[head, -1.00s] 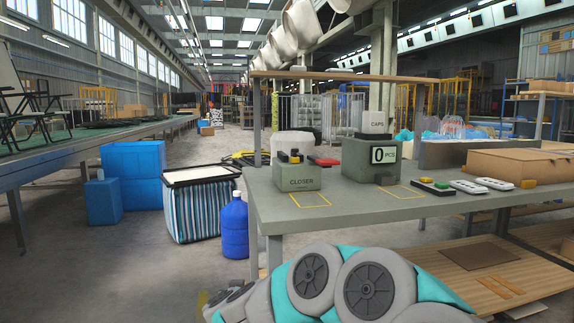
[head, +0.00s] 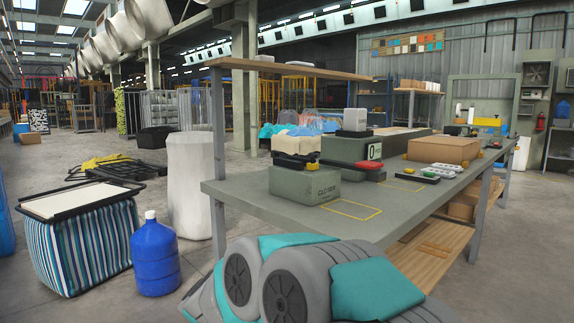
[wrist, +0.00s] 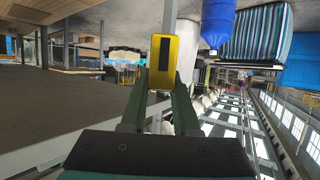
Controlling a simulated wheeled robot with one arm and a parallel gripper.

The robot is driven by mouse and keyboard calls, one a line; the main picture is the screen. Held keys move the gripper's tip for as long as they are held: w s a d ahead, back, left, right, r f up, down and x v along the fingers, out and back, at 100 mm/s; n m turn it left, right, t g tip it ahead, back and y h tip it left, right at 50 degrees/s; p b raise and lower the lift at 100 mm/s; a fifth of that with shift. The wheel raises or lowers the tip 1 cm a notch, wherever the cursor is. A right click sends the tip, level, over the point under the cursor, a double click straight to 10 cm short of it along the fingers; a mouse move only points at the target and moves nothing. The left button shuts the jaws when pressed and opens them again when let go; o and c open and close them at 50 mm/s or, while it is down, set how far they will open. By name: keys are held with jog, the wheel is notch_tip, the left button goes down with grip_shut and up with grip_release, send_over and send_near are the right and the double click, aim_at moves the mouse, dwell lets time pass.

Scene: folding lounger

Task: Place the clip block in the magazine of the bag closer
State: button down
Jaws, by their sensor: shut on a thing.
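In the wrist view my gripper (wrist: 161,78) is shut on the clip block (wrist: 162,84), a yellow block with a dark slot in its face, held between the two green fingers. The gripper and held block do not show in the head view. The bag closer (head: 305,184) is a grey-green box marked CLOSER, on the near left end of the grey table (head: 250,203). A black part (head: 293,160) and a small yellow piece (head: 312,167) sit on its top. The magazine opening cannot be made out. The held block is apart from the closer.
A yellow outlined square (head: 352,210) lies bare beside the closer. A counter box (head: 345,150), a red piece (head: 369,165) and a cardboard box (head: 443,149) are further along. A shelf on posts (head: 290,68) stands over the table. A blue bottle (head: 155,262) stands left.

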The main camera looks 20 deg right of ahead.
jog(key=shift+w+a+r, duration=0.25)
jog(key=shift+s+d+f, duration=0.1)
